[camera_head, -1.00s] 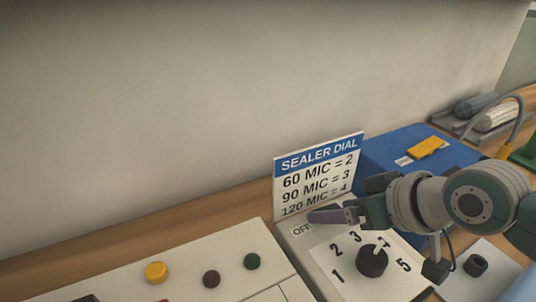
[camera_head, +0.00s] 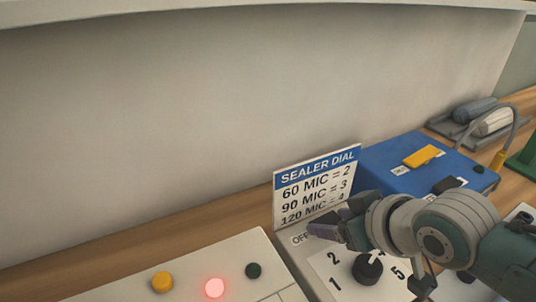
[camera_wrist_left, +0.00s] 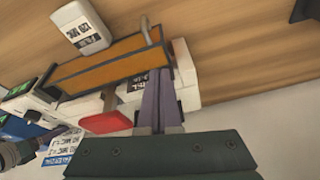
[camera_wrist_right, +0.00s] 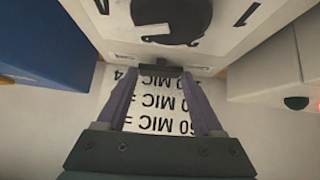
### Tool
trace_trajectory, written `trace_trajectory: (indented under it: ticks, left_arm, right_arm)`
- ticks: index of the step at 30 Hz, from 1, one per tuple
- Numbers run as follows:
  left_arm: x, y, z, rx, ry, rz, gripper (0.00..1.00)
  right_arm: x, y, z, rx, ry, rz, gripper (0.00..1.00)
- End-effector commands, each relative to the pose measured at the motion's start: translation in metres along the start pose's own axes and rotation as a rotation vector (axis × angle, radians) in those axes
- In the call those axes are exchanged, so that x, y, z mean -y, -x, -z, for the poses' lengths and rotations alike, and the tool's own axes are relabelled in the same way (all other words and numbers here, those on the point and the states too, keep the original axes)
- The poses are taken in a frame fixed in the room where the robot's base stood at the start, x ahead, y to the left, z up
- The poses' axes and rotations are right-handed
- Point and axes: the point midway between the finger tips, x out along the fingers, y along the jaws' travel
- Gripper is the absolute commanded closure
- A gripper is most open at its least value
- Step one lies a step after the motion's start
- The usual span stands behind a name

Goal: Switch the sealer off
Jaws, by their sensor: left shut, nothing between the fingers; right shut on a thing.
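The sealer panel (camera_head: 330,284) is white, with a black dial (camera_head: 368,268) among printed numbers; its pointer faces the 4. The OFF label (camera_head: 300,239) is at its far left corner. My right gripper (camera_head: 322,231) is beside that label, partly covering the panel. In the right wrist view its fingers are closed on a small dark switch piece (camera_wrist_right: 160,72) at the panel's edge; the arm hides it in the head view. My left gripper (camera_wrist_left: 160,110) is shut and empty in its wrist view, out of the head view.
A SEALER DIAL sign (camera_head: 315,188) stands behind the panel. A blue box (camera_head: 385,165) with a yellow piece (camera_head: 423,156) is to its right. On the white console at left are a yellow button (camera_head: 162,282), a lit red lamp (camera_head: 214,288) and a dark green lamp (camera_head: 253,271).

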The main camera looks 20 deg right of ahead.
Motion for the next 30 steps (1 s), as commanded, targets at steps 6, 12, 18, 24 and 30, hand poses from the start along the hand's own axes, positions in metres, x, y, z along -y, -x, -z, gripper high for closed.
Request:
trace_trajectory:
  ticks: [6, 12, 18, 24, 30]
  left_arm:
    - [0.0002, 0.0071, 0.0023, 0.0, 0.0, 0.0, 1.0]
    - [0.0002, 0.0064, 0.0021, 0.0, 0.0, 0.0, 1.0]
    - [0.0001, 0.0064, 0.0021, 0.0, 0.0, 0.0, 1.0]
    - [0.0001, 0.0065, 0.0021, 0.0, 0.0, 0.0, 1.0]
    - [0.0001, 0.0069, 0.0022, 0.0, 0.0, 0.0, 1.0]
  right_arm:
    - [0.0025, 0.0002, -0.0007, 0.004, 0.052, -0.051, 0.87]
    - [0.0022, -0.0004, -0.001, 0.003, 0.058, -0.054, 0.87]
    - [0.0023, -0.0003, -0.0008, 0.002, 0.058, -0.054, 0.19]
    - [0.0024, -0.0002, -0.0004, 0.001, 0.056, -0.053, 0.01]
    - [0.0025, 0.0005, -0.0001, 0.001, 0.056, -0.053, 0.01]
